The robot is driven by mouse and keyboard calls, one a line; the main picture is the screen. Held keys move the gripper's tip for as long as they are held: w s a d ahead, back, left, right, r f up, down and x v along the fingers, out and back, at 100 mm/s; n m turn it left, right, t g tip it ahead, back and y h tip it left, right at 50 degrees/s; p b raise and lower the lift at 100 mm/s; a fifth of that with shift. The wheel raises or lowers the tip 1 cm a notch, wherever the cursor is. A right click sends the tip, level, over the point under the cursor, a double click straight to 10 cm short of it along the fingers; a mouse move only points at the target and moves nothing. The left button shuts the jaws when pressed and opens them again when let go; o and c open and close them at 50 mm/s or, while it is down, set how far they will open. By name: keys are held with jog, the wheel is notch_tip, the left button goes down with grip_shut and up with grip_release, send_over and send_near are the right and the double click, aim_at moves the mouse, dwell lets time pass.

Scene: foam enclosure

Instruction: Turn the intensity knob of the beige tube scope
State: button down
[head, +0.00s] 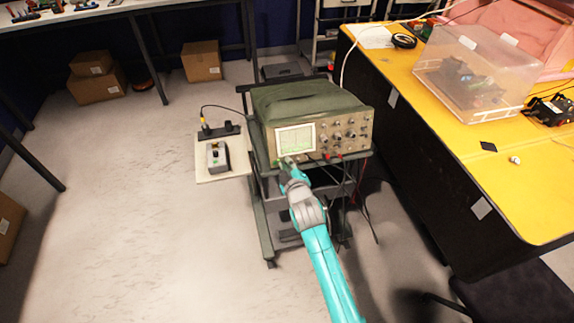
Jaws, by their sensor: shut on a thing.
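The beige tube scope (345,133) stands on a dark wheeled cart under a green cover. Its lit screen (295,139) is at the left of the front panel, with several knobs to the right of it. My gripper (287,161) is at the panel's lower left edge, just below the screen. It is shut on a small part there, which looks like the intensity knob. The gripper and wrist hide that knob, so its turn angle cannot be seen.
Cables hang from the scope's front beside the cart (262,215). A side shelf (212,172) at left holds a small grey device (217,155). A yellow-topped bench (463,130) with a clear plastic box (475,75) stands at right. The floor at left is open.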

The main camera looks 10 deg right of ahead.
jog(key=shift+n, duration=0.7)
jog(key=c, duration=1.2)
grip_release()
jog(key=shift+s, duration=0.1)
jog(key=v, duration=1.2)
